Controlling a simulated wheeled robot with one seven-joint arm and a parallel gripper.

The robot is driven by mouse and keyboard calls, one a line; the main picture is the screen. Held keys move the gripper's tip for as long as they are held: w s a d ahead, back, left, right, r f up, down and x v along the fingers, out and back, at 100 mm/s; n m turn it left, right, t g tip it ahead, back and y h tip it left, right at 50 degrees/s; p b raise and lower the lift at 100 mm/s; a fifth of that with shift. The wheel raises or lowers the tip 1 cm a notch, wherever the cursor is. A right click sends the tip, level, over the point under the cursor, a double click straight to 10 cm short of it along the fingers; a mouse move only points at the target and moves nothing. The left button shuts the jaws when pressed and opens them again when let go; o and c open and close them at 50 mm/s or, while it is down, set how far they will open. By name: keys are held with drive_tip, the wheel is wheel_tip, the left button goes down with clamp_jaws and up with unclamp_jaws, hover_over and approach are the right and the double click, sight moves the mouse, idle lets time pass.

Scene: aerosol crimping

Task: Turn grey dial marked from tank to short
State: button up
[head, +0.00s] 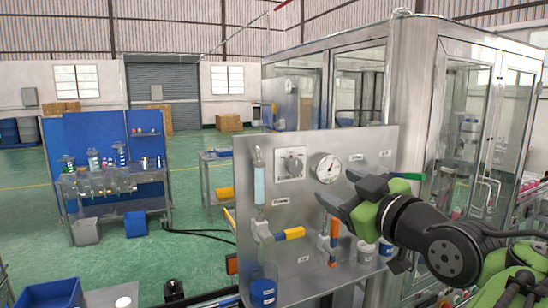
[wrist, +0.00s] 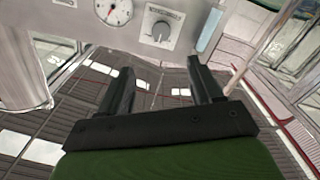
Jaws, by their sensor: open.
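The grey dial (head: 291,163) is a round knob on a pale square plate, fixed to the upright metal panel (head: 255,145) in the head view. It also shows in the wrist view (wrist: 161,30), beyond the fingertips and about midway between them. Its markings are too small to read, so I cannot tell its setting. My gripper (head: 338,191) is open and empty, to the right of the dial in the head view and apart from it. In the wrist view, both fingers of my gripper (wrist: 160,68) are spread apart.
A round gauge (head: 328,168) sits beside the dial, right in the head view. A clear tube (head: 259,182) is on its left. A yellow-handled valve (head: 290,234) and an orange-handled valve (head: 333,240) stick out below. A glass-walled enclosure (head: 415,70) stands behind.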

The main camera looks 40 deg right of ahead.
sight(296, 167)
drive_tip(key=p+x, duration=0.4)
drive_tip(key=x, duration=1)
drive_tip(key=shift+a, duration=0.15)
drive_tip(key=shift+w+f, duration=0.15)
drive_tip(key=shift+w, duration=0.3)
drive_tip(key=shift+s, duration=0.15)
drive_tip(key=shift+c, duration=1.4)
drive_tip(key=c, duration=0.8)
